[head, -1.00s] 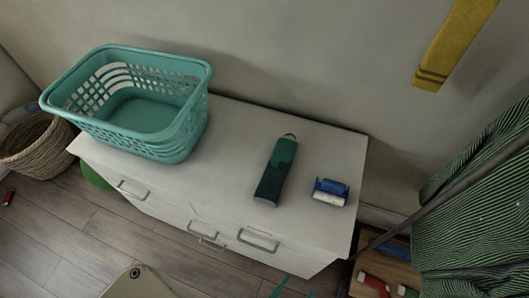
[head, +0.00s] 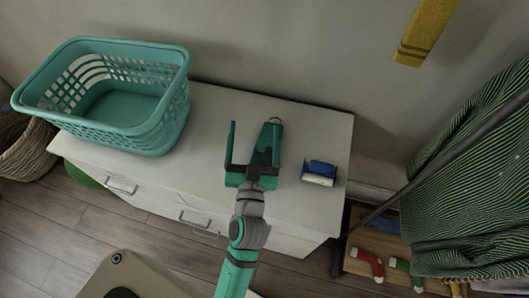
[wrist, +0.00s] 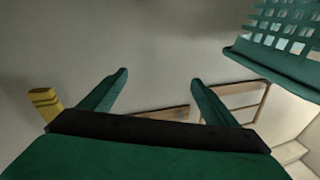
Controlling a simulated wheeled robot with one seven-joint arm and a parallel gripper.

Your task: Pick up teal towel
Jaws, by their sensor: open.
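The teal towel (head: 266,142), a narrow dark green-teal strip with a small loop at its far end, lies on the white dresser top. It is partly hidden by my gripper (head: 254,127). My gripper is open; in the head view, its left finger shows left of the towel and its right finger overlaps it. I cannot tell its height above the dresser. In the wrist view, my gripper (wrist: 159,77) has nothing between its fingers, and the towel is not seen.
A teal laundry basket (head: 160,125) stands on the dresser (head: 215,115) at left. A blue and white item (head: 319,173) lies right of the towel. A yellow cloth (head: 428,35) hangs on the wall. A striped green cloth (head: 470,190) is at right.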

